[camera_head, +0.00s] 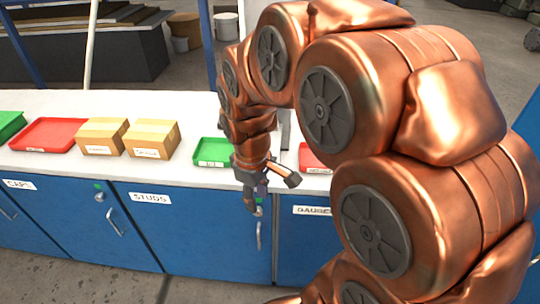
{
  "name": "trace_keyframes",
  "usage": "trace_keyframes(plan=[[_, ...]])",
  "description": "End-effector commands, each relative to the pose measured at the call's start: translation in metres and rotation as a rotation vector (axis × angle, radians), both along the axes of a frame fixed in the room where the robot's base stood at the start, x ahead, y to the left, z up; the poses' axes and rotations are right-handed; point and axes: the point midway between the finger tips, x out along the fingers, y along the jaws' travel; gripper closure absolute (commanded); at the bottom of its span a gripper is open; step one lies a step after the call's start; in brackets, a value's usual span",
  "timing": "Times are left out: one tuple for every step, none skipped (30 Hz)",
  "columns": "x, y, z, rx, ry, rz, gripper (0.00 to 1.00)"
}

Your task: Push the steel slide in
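My gripper (264,192) hangs from my copper-coloured arm in front of the bench's front edge, at the right end of the door labelled STUDS. Its dark fingers point down, and their gap is too small to read. A small fitting with a green spot (258,211) shows just below the fingers, above that door's upright handle. I cannot tell whether the fingers touch it. A similar grey and green fitting (99,190) sits at the top of the door to the left. No steel slide can be made out clearly; my gripper and arm cover part of this area.
The white bench top (60,105) carries a red tray (48,134), two cardboard boxes (150,139), a green bin (211,152) and another red bin (314,160) partly behind my arm. Blue doors (190,225) with protruding handles line the front. Concrete floor (60,275) lies clear before them.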

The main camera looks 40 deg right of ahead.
Motion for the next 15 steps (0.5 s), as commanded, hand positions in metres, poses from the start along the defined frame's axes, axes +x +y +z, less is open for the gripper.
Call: trace_keyframes(plan=[[0.017, -0.012, 0.003, -0.005, -0.010, 0.035, 0.63], [0.027, -0.020, 0.003, -0.010, -0.021, 0.063, 0.63], [0.040, -0.030, 0.004, -0.018, -0.034, 0.101, 0.63], [0.049, -0.037, 0.004, -0.022, -0.040, 0.128, 0.63], [0.057, -0.045, 0.002, -0.027, -0.045, 0.154, 0.63], [0.068, -0.055, 0.002, -0.036, -0.055, 0.192, 0.63], [0.077, -0.063, 0.002, -0.044, -0.066, 0.218, 0.63], [0.086, -0.072, 0.001, -0.052, -0.073, 0.243, 0.63], [0.095, -0.082, -0.001, -0.061, -0.079, 0.276, 0.63], [0.101, -0.089, -0.002, -0.067, -0.084, 0.298, 0.63], [0.106, -0.096, -0.003, -0.074, -0.088, 0.319, 0.63], [0.113, -0.104, -0.005, -0.082, -0.092, 0.347, 0.63], [0.118, -0.110, -0.006, -0.088, -0.096, 0.365, 0.63], [0.123, -0.115, -0.007, -0.094, -0.100, 0.380, 0.63], [0.128, -0.122, -0.007, -0.102, -0.106, 0.399, 0.63]])
